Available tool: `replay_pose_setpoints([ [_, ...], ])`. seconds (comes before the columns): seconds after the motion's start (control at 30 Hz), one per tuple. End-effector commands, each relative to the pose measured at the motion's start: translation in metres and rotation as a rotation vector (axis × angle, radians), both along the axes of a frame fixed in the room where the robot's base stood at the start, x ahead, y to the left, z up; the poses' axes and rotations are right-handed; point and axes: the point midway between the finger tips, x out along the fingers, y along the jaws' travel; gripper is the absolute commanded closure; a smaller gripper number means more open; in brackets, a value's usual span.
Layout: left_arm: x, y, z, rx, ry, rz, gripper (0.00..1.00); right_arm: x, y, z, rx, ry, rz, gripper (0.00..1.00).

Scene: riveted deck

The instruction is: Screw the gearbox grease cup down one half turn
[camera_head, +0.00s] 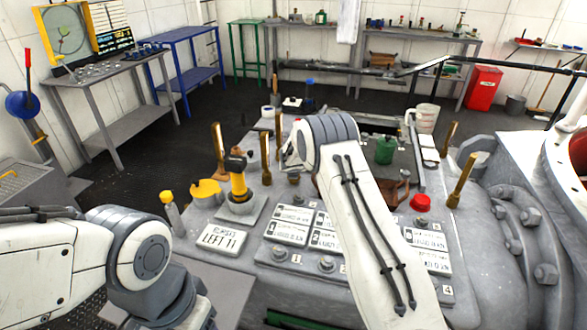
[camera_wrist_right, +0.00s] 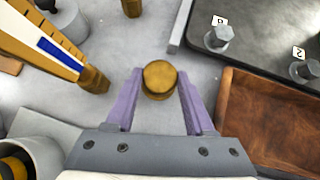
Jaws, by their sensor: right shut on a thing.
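The round brass grease cup (camera_wrist_right: 160,75) stands upright on the grey gearbox deck in the right wrist view, seen from above. My right gripper (camera_wrist_right: 160,88) has its two purple fingers on either side of the cup and is shut on it. In the head view my right arm reaches across the deck, and I cannot make out that gripper or the cup it holds. My left arm is at the lower left of the head view, and its gripper is not in view.
In the right wrist view, a brown wooden tray (camera_wrist_right: 262,125) lies right of the gripper, and a dark plate (camera_wrist_right: 268,38) with bolts lies beyond. Brass posts (camera_head: 266,158), a yellow-and-black handle (camera_head: 238,180) and a red cap (camera_head: 420,202) stand on the deck.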

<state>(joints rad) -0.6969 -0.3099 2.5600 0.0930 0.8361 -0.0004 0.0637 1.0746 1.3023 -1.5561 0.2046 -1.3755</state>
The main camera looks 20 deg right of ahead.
Motion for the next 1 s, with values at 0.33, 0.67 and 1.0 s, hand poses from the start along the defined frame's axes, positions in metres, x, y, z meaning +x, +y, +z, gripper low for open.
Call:
replay_pose_setpoints([
  [0.33,-0.0001,0.0000,0.0012,0.000,0.000,0.000,0.40,0.0036,0.0005,0.0063,-0.002,-0.012,-0.006,1.00],
  [0.67,-0.0001,0.0000,0.0011,0.000,0.000,0.000,0.40,0.0021,0.0001,0.0037,-0.002,-0.007,-0.006,0.16],
  [1.0,0.0000,0.0000,-0.0060,0.000,0.000,0.000,0.40,-0.0060,0.0031,0.0093,-0.002,-0.004,-0.005,0.16],
])
